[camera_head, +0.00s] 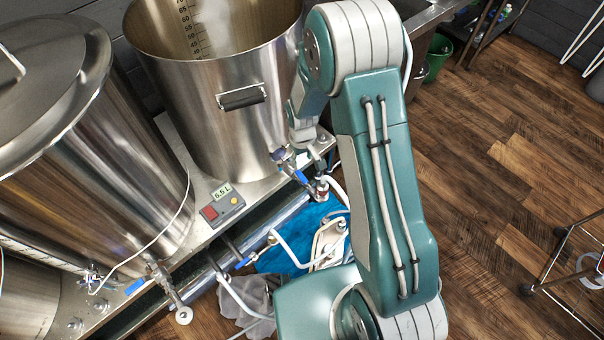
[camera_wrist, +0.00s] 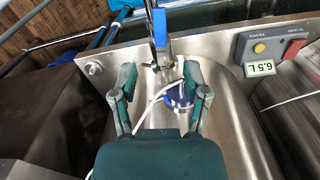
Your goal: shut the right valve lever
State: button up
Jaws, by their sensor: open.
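The right valve lever is the blue handle (camera_head: 301,177) on the valve at the foot of the open steel kettle (camera_head: 205,110). In the wrist view the blue lever (camera_wrist: 161,32) is upright in the picture, beyond my fingertips. My gripper (camera_wrist: 160,78) is open and empty, its two fingers spread short of the lever and apart from it. A round blue-faced dial (camera_wrist: 179,98) with a white cable shows behind the fingers. In the head view my gripper (camera_head: 316,155) hangs by the kettle's lower right side, close to the valve and partly hidden by my arm.
A control box (camera_head: 221,204) reading 6.5 L sits on the steel stand. A lidded kettle (camera_head: 90,150) with another blue lever (camera_head: 135,287) stands at left. Hoses and a blue mat (camera_head: 290,250) lie below. Wooden floor (camera_head: 500,160) at right is mostly clear.

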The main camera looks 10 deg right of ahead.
aim_at(302, 177)
notch_tip(302, 177, down, 9)
jog(key=shift+f, duration=0.1)
dwell(0.3)
grip_shut()
